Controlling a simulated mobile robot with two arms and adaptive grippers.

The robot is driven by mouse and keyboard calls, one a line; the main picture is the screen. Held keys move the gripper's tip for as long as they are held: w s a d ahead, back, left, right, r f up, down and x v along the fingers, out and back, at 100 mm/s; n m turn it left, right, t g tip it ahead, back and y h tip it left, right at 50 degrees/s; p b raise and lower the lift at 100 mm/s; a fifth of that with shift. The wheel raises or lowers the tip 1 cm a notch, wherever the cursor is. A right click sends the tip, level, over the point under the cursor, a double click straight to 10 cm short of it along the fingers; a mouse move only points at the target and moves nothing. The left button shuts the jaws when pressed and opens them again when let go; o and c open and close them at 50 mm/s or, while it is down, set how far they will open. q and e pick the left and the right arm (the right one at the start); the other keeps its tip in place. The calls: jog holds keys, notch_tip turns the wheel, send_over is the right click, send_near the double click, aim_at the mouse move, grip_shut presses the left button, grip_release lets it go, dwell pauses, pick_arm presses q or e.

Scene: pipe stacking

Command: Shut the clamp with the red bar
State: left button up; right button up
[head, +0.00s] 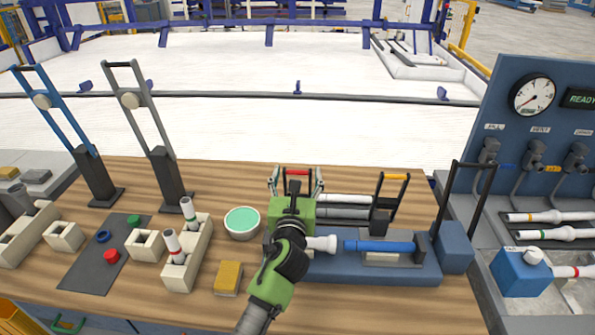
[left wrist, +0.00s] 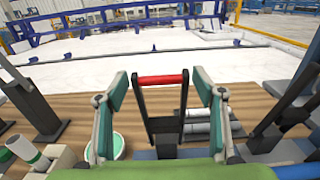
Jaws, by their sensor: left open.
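The clamp with the red bar (head: 297,172) stands at the back of the blue fixture, mostly hidden behind my left gripper in the head view. In the left wrist view its red bar (left wrist: 162,79) sits atop a dark upright frame. My left gripper (head: 296,179) is open, its two fingers on either side of the red bar with visible gaps. In the left wrist view the bar lies between the fingertips (left wrist: 160,74); I cannot tell whether it is level with them in depth. My right gripper is not in view.
A second clamp with a yellow bar (head: 396,177) stands upright to the right, with grey pipes between. A blue pipe (head: 380,246) lies in front. A green-topped bowl (head: 242,222) and yellow block (head: 229,277) sit left. Tall levers (head: 150,130) rise at the left.

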pick_arm(q)
jog(key=shift+w, duration=0.65)
